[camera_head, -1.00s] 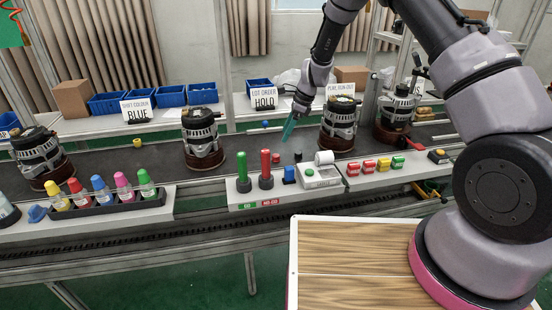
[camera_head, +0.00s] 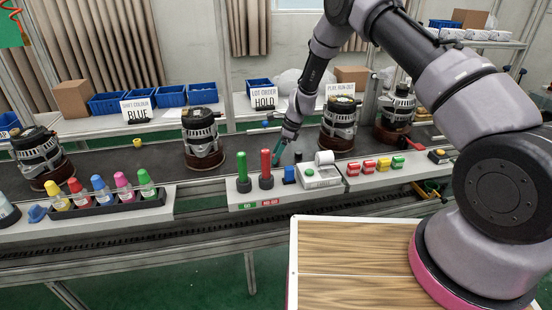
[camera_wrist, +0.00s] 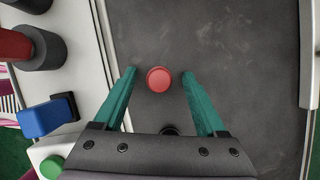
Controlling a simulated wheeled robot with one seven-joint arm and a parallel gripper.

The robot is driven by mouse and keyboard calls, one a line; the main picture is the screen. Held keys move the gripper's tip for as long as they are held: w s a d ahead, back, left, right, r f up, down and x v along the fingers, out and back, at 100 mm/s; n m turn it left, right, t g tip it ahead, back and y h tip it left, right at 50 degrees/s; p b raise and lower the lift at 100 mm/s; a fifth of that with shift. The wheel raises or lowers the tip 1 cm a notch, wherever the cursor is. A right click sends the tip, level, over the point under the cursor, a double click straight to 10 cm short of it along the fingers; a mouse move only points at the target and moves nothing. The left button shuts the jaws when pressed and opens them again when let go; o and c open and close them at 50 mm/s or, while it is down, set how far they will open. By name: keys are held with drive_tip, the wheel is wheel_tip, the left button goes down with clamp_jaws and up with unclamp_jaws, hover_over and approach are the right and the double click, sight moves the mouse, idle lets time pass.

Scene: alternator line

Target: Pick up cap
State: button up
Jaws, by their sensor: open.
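A small round red cap (camera_wrist: 159,79) lies on the dark conveyor belt in the wrist view. My gripper (camera_wrist: 159,72) is above it, with its two green fingers spread on either side of the cap. There is visible space between the cap and each finger, and the jaws hold nothing. In the head view my gripper (camera_head: 279,153) reaches down to the belt just behind the red post, and the red cap is hidden there.
A red post (camera_head: 265,163), green post (camera_head: 242,167) and blue block (camera_head: 289,174) stand along the front ledge. Alternators (camera_head: 202,138) stand on the belt. A yellow cap (camera_head: 137,142) lies farther left.

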clamp_jaws()
drive_tip(key=shift+r, duration=0.1)
wheel_tip(320, 180, up, 10)
idle(0.5)
